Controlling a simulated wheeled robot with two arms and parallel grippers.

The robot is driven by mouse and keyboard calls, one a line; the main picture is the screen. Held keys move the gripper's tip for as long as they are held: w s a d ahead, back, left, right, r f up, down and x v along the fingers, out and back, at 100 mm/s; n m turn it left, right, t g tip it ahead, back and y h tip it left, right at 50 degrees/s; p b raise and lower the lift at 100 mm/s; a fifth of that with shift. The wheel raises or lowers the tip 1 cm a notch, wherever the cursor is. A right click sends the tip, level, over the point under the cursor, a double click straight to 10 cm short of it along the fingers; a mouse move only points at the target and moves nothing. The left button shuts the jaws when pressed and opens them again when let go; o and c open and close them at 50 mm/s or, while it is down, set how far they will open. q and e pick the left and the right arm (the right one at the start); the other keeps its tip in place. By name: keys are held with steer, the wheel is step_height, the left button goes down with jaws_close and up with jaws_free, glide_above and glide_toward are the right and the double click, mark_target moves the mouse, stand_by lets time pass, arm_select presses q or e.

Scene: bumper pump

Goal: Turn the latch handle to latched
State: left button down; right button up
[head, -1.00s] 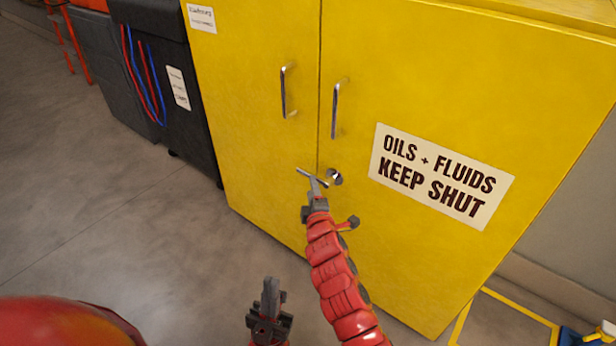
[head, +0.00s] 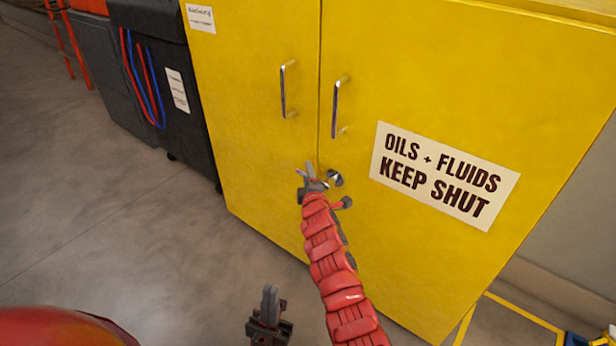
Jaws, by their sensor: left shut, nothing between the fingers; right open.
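The yellow cabinet (head: 230,150) has two closed doors. The latch's round metal boss (head: 335,178) shows on the right door close to the seam, below the door pulls. The latch's handle bar is mostly hidden behind my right gripper, so I cannot tell its angle or whether the fingers touch it. My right gripper (head: 312,171) is open, with its fingertips at the latch, just left of the boss. My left gripper (head: 270,294) is shut and empty, low in the view, in front of the cabinet and away from it.
Two vertical metal pulls, a left one (head: 283,90) and a right one (head: 336,108), stand out above the latch. A white sign (head: 444,175) is on the right door. A dark cart (head: 168,70) with red and blue hoses stands at left. The floor at left is clear.

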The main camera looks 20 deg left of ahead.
jaws_close()
stand_by(1.4)
